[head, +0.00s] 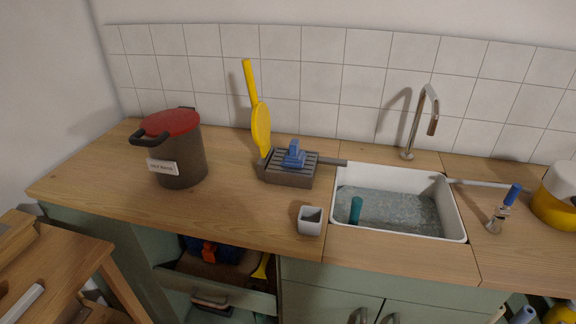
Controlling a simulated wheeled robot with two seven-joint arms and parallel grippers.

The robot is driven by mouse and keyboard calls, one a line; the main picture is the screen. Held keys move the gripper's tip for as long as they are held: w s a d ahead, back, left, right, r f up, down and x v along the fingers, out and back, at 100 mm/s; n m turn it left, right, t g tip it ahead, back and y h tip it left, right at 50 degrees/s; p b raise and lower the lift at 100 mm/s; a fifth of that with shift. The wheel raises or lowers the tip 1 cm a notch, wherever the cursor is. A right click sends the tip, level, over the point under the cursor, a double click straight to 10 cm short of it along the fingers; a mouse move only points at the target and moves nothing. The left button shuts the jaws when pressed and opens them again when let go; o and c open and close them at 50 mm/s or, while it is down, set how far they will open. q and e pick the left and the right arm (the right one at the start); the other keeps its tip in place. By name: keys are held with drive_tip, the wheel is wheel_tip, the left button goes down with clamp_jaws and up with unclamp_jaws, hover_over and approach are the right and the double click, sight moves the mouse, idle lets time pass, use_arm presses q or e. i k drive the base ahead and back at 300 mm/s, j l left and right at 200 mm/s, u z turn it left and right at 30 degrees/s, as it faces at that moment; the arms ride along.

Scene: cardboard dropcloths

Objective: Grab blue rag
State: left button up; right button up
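A small blue thing (293,155) lies in a lump on the dark slatted rack (287,180) on the wooden counter, left of the sink. It may be the blue rag, but it is too small to tell for sure. More blue shows beside something red-orange in the open drawer (222,298) below the counter; what this blue thing (228,254) is cannot be told. Neither of my grippers is in the head view.
A dark pot with a red lid (172,124) stands left of the rack. A yellow pan (261,128) leans upright behind it. A small grey cup (310,220) stands near the front edge. The white sink (398,232) holds water and a teal object. The counter between pot and cup is clear.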

sight(294, 157)
drive_tip(key=i+u, duration=0.6)
drive_tip(key=u, duration=0.25)
